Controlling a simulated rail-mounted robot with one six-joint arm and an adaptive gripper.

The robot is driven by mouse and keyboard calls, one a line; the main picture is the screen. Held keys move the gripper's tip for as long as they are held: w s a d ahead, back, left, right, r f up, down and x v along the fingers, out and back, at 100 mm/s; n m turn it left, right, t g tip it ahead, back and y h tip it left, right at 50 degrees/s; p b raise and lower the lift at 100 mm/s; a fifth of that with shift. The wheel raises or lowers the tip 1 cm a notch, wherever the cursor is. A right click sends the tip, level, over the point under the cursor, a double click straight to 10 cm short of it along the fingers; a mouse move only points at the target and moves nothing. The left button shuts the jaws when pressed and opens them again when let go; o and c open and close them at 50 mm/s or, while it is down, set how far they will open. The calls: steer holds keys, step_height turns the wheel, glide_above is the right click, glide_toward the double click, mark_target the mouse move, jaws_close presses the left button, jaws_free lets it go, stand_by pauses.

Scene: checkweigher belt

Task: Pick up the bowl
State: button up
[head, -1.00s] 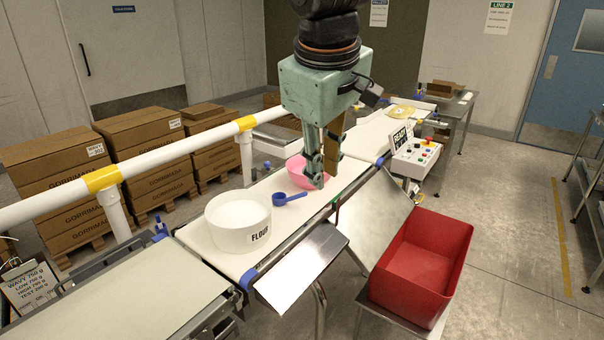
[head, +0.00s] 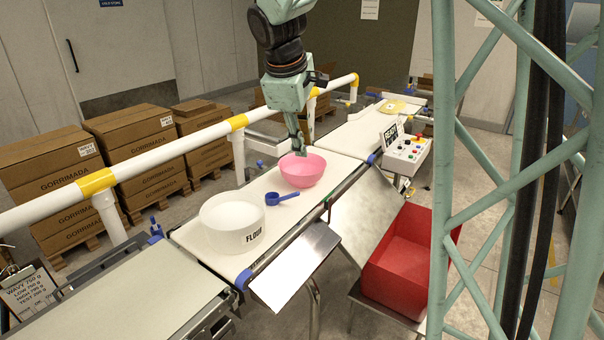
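The pink bowl (head: 304,173) sits upright on the white belt, its open top facing up. My gripper (head: 299,152) points down at the bowl's far rim, with its fingertips at or just behind that rim. The fingers are seen nearly edge-on and overlap, so I cannot tell whether they are open or shut, or whether they touch the bowl.
A blue scoop (head: 281,198) lies just in front of the bowl. A white round tub marked FLOUR (head: 253,240) stands nearer on the belt. A white-and-yellow rail (head: 165,155) runs along the left. A red bin (head: 380,282) stands at the right, below the belt.

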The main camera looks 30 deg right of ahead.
steer(key=w+d+f+n+p, duration=0.1)
steer(key=w+d+f+n, duration=0.15)
steer(key=w, duration=0.35)
steer(key=w+d+f+n+p, duration=0.1)
steer(key=w+d+f+p, duration=0.1)
steer(key=w+d+f, duration=0.3)
steer(key=n+h+p, duration=0.1)
steer(key=n+p, duration=0.2)
steer(key=n, duration=0.1)
glide_toward(310, 176)
steer(key=shift+a+r, duration=0.4)
steer(key=shift+r, duration=0.3)
steer(key=shift+a+r, duration=0.45)
steer(key=shift+r, duration=0.25)
steer(key=x, duration=0.8)
steer(key=shift+d+f+b, duration=0.25)
steer(key=shift+b, duration=0.1)
steer(key=shift+d+x, duration=0.2)
steer(key=shift+x, duration=2.35)
steer(key=shift+s, duration=0.25)
steer(key=shift+c, duration=0.4)
